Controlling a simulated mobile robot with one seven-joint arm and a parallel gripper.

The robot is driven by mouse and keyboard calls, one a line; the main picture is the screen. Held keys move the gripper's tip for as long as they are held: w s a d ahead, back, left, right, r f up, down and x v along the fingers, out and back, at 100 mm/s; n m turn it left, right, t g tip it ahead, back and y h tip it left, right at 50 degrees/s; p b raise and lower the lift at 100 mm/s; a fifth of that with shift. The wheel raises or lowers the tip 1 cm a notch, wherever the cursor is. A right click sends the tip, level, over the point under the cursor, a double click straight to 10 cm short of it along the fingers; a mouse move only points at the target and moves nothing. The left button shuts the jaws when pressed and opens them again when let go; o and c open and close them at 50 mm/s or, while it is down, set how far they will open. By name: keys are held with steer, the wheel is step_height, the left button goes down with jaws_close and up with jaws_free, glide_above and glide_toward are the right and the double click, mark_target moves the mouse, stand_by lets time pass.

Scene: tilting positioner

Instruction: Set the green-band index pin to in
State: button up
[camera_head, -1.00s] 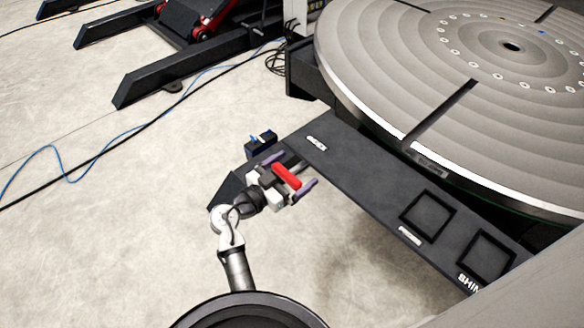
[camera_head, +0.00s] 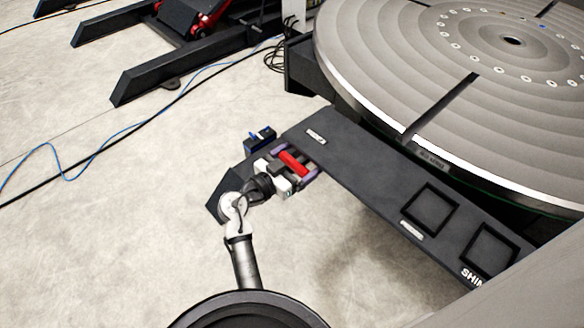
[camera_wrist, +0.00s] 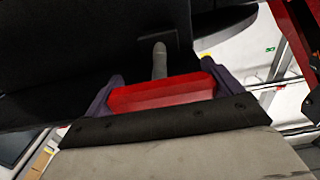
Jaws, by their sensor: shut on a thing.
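A red handle bar (camera_head: 293,162) stands at the near left end of the dark platform beside the turntable. My gripper (camera_head: 295,163), with purple fingers, is shut on it, one finger at each end. In the wrist view the red handle (camera_wrist: 162,93) spans between my gripper's fingers (camera_wrist: 160,94). A grey rod (camera_wrist: 160,62) shows behind the handle, in front of a black face. It looks like the shaft of this pin. No green band shows on it, so I cannot tell its band colour.
A dark block with blue parts (camera_head: 260,138) sits just up and left of my gripper. The dark platform (camera_head: 365,178) runs to the lower right under the large round turntable (camera_head: 390,100). Cables (camera_head: 100,155) lie on the floor at left, where there is free room.

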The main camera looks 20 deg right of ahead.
steer(key=shift+w+d+f, duration=0.1)
steer(key=shift+w+d, duration=0.1)
steer(key=shift+d, duration=0.35)
steer(key=shift+r, duration=0.2)
steer(key=o, duration=1.1)
steer(key=shift+d+f, duration=0.1)
steer(key=shift+d, duration=0.05)
steer(key=b+v, duration=0.4)
steer(key=v, duration=0.9)
steer(key=shift+a, duration=0.4)
